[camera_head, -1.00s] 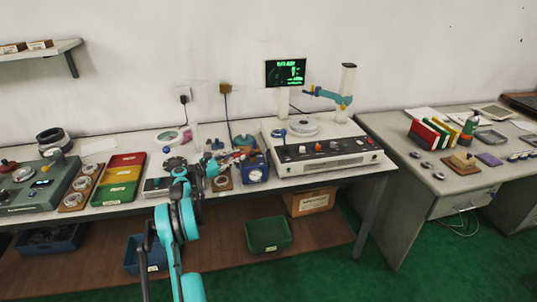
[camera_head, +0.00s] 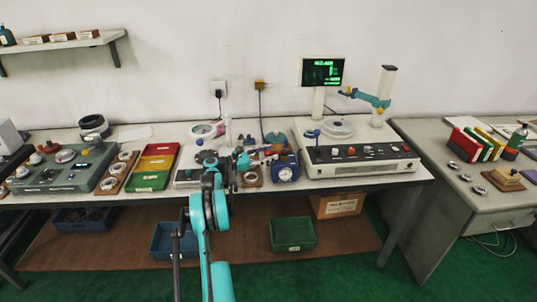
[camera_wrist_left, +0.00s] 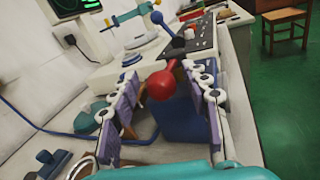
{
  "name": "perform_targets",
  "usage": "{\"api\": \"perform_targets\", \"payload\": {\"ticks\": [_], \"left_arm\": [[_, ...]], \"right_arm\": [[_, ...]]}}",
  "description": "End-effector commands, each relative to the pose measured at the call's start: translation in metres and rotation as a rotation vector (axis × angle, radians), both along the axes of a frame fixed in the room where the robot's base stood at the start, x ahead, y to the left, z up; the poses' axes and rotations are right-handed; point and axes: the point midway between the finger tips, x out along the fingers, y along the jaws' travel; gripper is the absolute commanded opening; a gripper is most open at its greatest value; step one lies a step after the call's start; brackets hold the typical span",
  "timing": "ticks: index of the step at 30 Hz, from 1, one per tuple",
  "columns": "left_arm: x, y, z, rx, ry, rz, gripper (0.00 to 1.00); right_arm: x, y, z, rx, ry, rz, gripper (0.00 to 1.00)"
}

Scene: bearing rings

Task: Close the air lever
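A lever with a red ball knob (camera_wrist_left: 161,86) stands at the blue gauge box (camera_head: 286,171) on the long bench. In the left wrist view the knob shows between the two purple-padded fingers of my left gripper (camera_wrist_left: 163,92). The fingers are open, with space on both sides of the knob. In the head view my left gripper (camera_head: 246,160) is just left of the blue box and hides part of what lies around it. My right gripper is not in view.
Right of the box stands the white measuring machine (camera_head: 350,165) with a blue-knobbed lever (camera_head: 312,133) and a monitor (camera_head: 323,71). Red, yellow and green trays (camera_head: 155,166) lie to the left. A wooden block with a ring (camera_head: 251,177) sits close by the gripper.

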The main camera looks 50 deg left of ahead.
Motion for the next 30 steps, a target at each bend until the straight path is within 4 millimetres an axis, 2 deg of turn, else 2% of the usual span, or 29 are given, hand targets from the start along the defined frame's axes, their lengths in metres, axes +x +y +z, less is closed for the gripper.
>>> {"api": "perform_targets", "payload": {"ticks": [5,15,21,30], "left_arm": [[-0.009,0.003,0.0,0.0,0.001,0.001,0.47],[-0.076,0.02,-0.001,0.0,0.001,0.002,0.47],[-0.106,0.028,0.0,0.0,0.0,0.001,0.47],[-0.115,0.029,-0.001,0.0,0.0,-0.001,0.47]], "right_arm": [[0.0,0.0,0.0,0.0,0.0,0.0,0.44],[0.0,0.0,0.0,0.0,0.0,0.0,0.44],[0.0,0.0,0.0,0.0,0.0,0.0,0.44],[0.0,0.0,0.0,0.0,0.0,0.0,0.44]]}}
